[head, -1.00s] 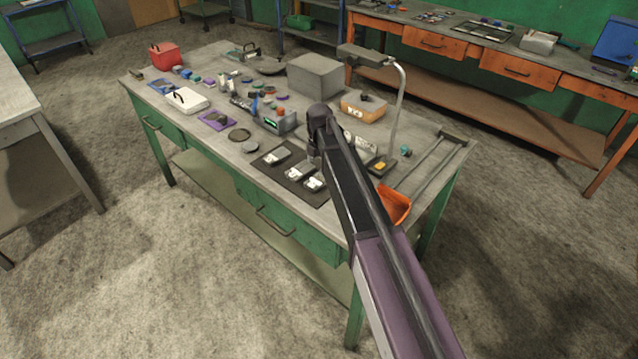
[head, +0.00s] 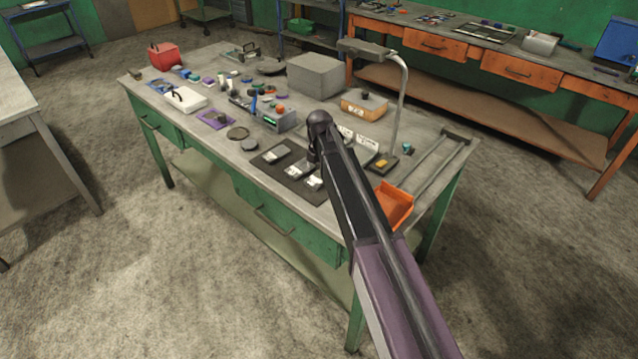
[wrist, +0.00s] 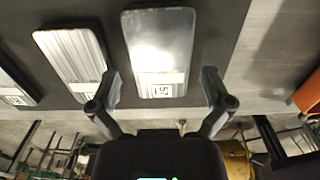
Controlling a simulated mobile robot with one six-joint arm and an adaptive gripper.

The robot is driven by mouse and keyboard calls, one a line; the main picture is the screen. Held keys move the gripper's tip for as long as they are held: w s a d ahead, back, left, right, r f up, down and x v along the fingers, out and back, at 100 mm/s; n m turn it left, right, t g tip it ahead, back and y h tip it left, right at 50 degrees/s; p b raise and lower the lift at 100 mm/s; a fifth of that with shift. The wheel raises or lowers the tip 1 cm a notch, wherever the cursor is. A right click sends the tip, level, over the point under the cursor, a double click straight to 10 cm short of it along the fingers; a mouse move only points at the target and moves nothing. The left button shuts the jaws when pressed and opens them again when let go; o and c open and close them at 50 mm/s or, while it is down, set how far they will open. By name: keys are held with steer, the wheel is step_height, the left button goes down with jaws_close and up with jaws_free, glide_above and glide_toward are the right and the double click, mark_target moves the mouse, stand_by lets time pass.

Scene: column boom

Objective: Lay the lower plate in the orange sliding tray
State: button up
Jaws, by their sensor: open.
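Three metal plates with white number labels lie on a dark mat (head: 283,183). In the head view my arm hides the gripper and part of the plates. The orange sliding tray (head: 394,204) is at the table's right end; its edge shows in the wrist view (wrist: 307,95).
Two rails (head: 432,165) run back from the tray. A lamp stand (head: 398,110) and white cards (head: 366,144) stand behind the mat. A grey box (head: 314,76) and an orange bin (head: 362,104) are further back. Small parts crowd the table's left half.

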steer(key=shift+f+b, duration=0.45)
steer(key=shift+f, duration=0.25)
steer(key=c, duration=1.1)
